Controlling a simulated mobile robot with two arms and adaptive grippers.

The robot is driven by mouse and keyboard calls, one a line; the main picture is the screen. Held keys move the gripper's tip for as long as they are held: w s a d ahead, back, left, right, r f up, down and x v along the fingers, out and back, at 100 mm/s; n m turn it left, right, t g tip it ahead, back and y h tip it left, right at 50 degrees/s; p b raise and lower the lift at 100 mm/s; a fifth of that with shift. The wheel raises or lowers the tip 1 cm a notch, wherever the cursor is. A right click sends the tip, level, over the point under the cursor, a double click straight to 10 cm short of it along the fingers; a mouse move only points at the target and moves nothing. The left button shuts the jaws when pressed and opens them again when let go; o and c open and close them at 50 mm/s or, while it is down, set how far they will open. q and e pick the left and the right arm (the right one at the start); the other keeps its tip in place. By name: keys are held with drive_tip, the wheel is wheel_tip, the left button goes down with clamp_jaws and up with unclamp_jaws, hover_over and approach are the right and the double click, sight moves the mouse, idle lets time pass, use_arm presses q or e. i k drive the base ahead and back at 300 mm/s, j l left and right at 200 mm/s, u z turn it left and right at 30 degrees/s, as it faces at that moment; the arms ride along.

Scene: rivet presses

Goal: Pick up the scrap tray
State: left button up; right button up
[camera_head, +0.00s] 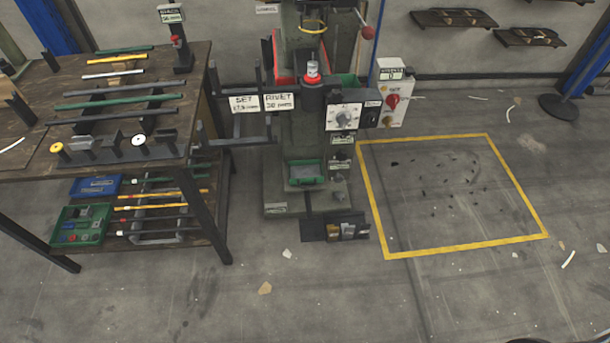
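I cannot tell for sure which thing is the scrap tray. A small green tray (305,183) sits low in the middle of the rivet press, with something grey in it. A larger green tray (62,235) with several small parts stands on the bench's lower shelf at the left. Neither of my grippers shows in the head view.
A workbench (200,75) with rods and tools stands left, with a blue tray (95,187) below. The press (290,120) has a control box (393,95). A yellow-outlined floor area (465,248) at right holds small scraps. Floor in front is mostly free.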

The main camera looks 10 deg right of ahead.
sight(301, 173)
drive_tip(key=i+l, duration=0.2)
drive_tip(key=l, duration=0.15)
drive_tip(key=i+l, duration=0.25)
drive_tip(key=l, duration=0.15)
drive_tip(key=i+l, duration=0.2)
drive_tip(key=l, duration=0.15)
drive_tip(key=z, duration=0.05)
